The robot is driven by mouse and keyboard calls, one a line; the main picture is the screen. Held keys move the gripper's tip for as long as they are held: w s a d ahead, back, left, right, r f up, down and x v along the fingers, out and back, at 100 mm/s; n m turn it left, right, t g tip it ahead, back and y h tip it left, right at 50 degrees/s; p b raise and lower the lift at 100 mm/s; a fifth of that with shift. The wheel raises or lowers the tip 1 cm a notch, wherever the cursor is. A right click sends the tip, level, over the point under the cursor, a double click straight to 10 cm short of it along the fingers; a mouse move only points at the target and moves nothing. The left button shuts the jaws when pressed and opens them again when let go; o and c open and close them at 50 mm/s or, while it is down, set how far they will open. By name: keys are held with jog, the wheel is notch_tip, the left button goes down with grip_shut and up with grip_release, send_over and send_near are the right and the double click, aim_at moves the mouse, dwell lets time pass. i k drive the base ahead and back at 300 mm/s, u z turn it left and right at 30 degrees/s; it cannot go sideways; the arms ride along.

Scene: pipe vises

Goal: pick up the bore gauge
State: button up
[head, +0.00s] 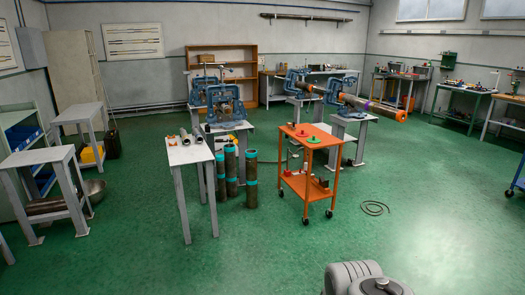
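I cannot make out the bore gauge for certain at this distance. Small items, including light metal cylinders (197,139), lie on the narrow white table (188,155) left of centre. Red and green round pieces lie on top of the orange cart (325,141). Small things too fine to name lie on the benches at the far right. A grey part of my own body shows at the bottom edge; my gripper's fingers are not in view.
Dark pipes with teal bands (251,178) stand beside the white table. Blue pipe vises (226,103) stand on stands behind, with a long pipe (372,108) at right. A hose coil (374,208) lies on the floor. The green floor in front is clear.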

aim_at(290, 125)
jog(key=z, duration=0.2)
jog(key=i, duration=2.6)
jog(key=u, duration=0.25)
jog(key=i, duration=2.55)
jog(key=u, duration=0.65)
jog(key=i, duration=1)
jog(key=u, duration=0.25)
